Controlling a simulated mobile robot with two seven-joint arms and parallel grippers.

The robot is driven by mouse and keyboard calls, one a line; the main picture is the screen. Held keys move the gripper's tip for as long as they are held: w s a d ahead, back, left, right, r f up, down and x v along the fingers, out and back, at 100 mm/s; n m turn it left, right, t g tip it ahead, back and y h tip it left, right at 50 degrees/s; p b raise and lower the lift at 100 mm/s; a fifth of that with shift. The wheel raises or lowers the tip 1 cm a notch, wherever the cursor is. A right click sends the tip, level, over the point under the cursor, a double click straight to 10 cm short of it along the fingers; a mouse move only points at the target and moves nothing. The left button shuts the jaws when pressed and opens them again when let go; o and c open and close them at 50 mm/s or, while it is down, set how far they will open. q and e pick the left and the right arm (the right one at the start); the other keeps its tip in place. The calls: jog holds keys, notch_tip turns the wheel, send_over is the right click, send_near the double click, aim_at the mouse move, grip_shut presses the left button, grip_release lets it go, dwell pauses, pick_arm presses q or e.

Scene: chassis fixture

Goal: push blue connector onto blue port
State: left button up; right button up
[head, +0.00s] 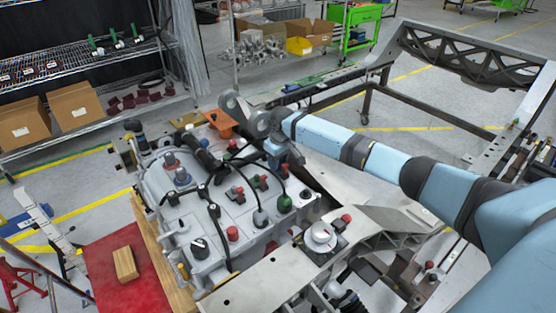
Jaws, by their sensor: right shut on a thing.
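My right arm reaches in from the right, and its right gripper (284,160) points down over the back right part of the grey casing (210,220). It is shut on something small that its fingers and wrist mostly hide. I cannot make out the blue connector clearly there, nor whether it touches a port. A blue fitting with a dark top (182,177) stands on the casing's back left, apart from the gripper. Black cables cross the casing. My left gripper is not in view.
A red fitting (232,233) and a green fitting (285,202) stand on the casing. Metal chassis rails (265,283) run along the front and right. A wooden block (125,264) lies on a red surface (100,258) at left. Shelves with cardboard boxes (76,105) stand behind.

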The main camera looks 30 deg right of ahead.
jog(key=shift+s+f, duration=0.1)
jog(key=shift+f, duration=0.35)
jog(key=o, duration=1.2)
